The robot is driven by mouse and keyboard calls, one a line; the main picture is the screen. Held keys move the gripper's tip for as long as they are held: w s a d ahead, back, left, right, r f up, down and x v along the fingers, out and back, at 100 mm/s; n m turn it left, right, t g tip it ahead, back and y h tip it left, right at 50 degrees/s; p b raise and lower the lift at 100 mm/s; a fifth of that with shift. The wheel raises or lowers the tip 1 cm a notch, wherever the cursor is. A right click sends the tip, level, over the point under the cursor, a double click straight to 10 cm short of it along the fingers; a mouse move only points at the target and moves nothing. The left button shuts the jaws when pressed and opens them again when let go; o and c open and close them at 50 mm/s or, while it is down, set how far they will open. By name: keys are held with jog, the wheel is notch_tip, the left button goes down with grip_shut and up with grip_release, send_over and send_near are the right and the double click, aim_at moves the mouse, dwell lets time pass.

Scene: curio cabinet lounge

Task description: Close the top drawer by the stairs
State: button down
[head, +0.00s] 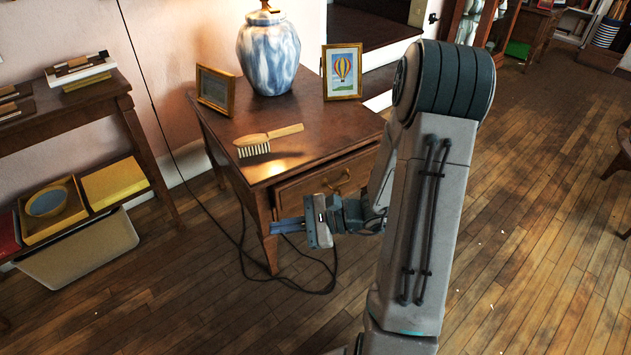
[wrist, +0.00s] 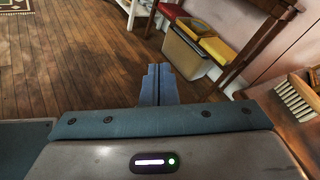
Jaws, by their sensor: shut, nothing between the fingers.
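The wooden side table by the stairs (head: 345,123) has one drawer (head: 325,188) in its front, with a brass handle (head: 337,182). The drawer front looks close to the table frame; I cannot tell whether a small gap is left. My gripper (head: 274,228) is at the drawer's lower left, near the table's front left leg. The blue fingers are together with nothing between them, and also show in the wrist view (wrist: 158,85), pointing past the table. My forearm hides the right end of the drawer.
On the table are a brush (head: 268,138), a blue and white lamp (head: 268,52) and two picture frames (head: 342,72). A black cable (head: 310,290) lies on the floor below. A console table (head: 70,112) with a bin (head: 82,250) stands left.

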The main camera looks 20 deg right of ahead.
jog(key=w+d+f+m+t+h, duration=0.4)
jog(key=w+d+f+m+t, duration=0.15)
jog(key=d+m+t, duration=0.4)
jog(key=m+t+h, duration=0.3)
jog(key=m+h, duration=0.4)
send_near(312, 177)
jog(key=w+b, duration=0.2)
jog(key=w+a+b, duration=0.1)
jog(key=w, duration=0.2)
jog(key=shift+w+a+b, duration=0.1)
jog(key=shift+w+b, duration=0.2)
jog(key=shift+b, duration=0.1)
jog(key=shift+w+a+r, duration=0.15)
jog(key=shift+w, duration=0.4)
